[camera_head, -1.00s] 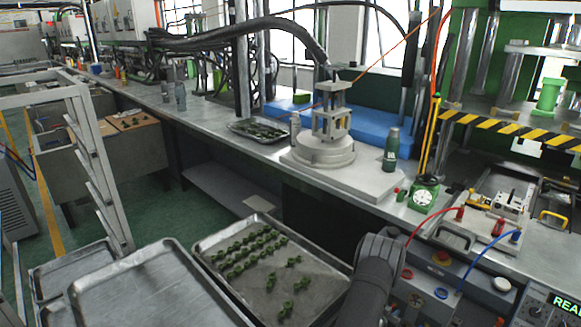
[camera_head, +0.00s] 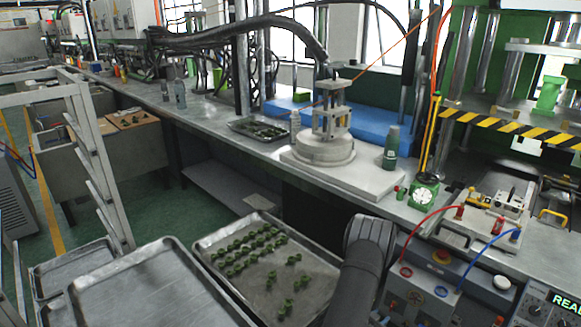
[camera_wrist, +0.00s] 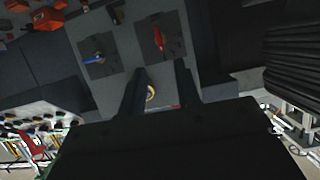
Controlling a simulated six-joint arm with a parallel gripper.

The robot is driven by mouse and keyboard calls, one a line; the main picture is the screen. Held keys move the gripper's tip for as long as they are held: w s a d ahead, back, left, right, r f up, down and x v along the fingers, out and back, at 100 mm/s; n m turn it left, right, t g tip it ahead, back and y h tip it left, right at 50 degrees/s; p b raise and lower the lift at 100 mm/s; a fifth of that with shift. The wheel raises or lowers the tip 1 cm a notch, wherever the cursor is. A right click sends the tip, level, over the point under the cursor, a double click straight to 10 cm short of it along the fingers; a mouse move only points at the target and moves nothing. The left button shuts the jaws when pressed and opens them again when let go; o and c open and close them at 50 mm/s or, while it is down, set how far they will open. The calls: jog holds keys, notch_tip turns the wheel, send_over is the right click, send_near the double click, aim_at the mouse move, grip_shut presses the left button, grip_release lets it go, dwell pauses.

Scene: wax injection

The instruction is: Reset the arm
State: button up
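My arm shows at the bottom centre-right of the head view, its dark grey link raised in front of the workbench. My gripper is out of the head view. In the wrist view my gripper (camera_wrist: 160,88) shows two dark fingers standing apart with a clear gap and nothing held between them. Through the gap I see a grey panel and a small yellowish ring-shaped part (camera_wrist: 151,92) beyond the fingers.
A metal tray (camera_head: 215,240) with rows of green parts lies left of my arm, beside an empty tray (camera_head: 150,290).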

send_near(391, 307)
jog(key=x, duration=0.9)
jog(key=shift+w+d+f, duration=0.1)
jog(key=shift+w, duration=0.1)
jog(key=s+a+r+n, duration=0.1)
jog(key=s+a+r, duration=0.4)
jog(key=s+a, duration=0.3)
jog(key=shift+s+a+h, duration=0.3)
jog(key=shift+s+a, duration=0.05)
jog(key=shift+a, duration=1.1)
